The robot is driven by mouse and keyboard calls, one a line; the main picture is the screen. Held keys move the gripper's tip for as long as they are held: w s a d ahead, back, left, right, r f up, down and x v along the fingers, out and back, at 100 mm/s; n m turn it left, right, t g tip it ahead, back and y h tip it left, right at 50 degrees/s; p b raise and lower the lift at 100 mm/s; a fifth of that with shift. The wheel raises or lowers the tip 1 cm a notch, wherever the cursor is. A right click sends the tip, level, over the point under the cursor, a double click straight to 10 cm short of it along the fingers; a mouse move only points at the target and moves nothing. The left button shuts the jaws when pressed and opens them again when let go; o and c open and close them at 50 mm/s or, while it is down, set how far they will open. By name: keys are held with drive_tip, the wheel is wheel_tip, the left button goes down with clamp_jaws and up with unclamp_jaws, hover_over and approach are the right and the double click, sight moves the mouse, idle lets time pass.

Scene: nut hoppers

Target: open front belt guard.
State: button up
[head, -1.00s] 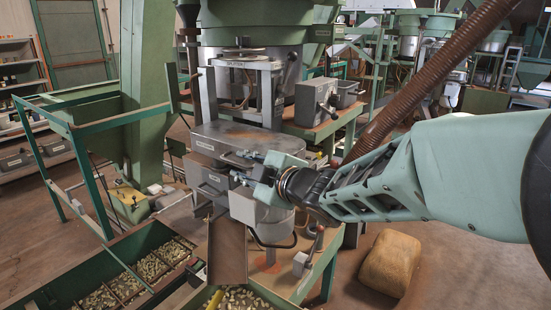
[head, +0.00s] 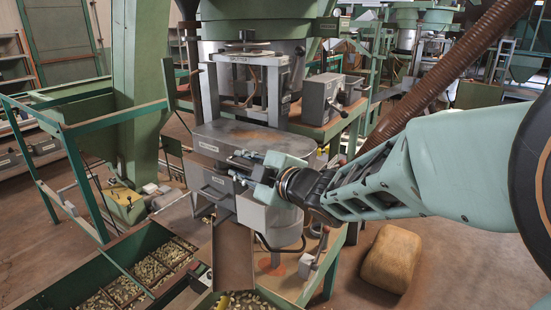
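The grey machine (head: 225,130) stands in the middle of the head view, with a flat brown-stained top plate. Below the plate is a grey front housing (head: 212,185) with small labels; I cannot tell for certain which panel is the front belt guard. No panel is clearly swung open. My arm reaches in from the right, and my gripper (head: 246,166) is at the right front of this housing, just below the plate edge. Its fingers point left and are close to or touching the housing. They are too small to show whether they are open or holding anything.
A green bin (head: 105,262) with several compartments of nuts lies at the lower left. A green rail frame (head: 72,150) stands at the left. A grey control box (head: 327,100) is behind my gripper.

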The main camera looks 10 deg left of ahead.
drive_tip(key=shift+c, duration=0.5)
clamp_jaws()
